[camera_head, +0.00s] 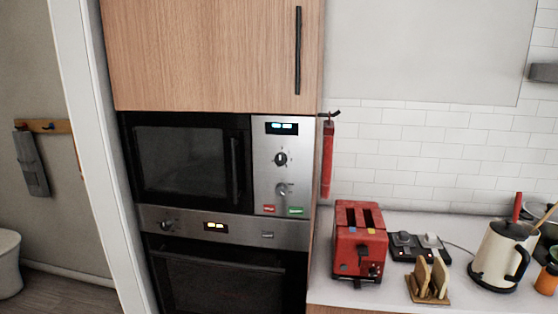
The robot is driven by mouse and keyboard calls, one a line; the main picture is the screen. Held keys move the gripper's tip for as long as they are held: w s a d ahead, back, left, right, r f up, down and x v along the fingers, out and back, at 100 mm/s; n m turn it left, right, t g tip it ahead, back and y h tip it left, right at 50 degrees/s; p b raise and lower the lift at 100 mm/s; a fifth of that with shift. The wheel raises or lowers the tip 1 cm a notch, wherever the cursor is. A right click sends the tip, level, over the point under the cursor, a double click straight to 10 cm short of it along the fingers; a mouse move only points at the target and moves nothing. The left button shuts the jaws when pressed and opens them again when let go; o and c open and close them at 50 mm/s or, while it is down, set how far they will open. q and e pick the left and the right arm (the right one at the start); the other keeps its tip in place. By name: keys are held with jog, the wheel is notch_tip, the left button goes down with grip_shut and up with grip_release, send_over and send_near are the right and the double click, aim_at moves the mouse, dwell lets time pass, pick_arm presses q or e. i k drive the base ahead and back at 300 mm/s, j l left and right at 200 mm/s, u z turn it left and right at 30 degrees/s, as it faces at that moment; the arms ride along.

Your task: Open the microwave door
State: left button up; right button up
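The microwave (185,160) is built into a tall wooden cabinet, at the left of the middle in the head view. Its black door looks shut, with a dark window. A vertical black handle (235,170) runs along the door's right side. To the right of the door is a silver control panel (283,165) with a lit display, two knobs, and a red and a green button at the bottom. Neither of my grippers shows in the head view.
A wooden cabinet door (200,55) is above and an oven (230,275) below. To the right, a counter (330,288) holds a red toaster (352,250), a toast rack (428,282) and a cream kettle (497,258). A red item (327,160) hangs beside the cabinet. A white door frame (90,150) stands left.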

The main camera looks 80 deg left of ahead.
aim_at(236, 142)
jog(key=u, duration=3.6)
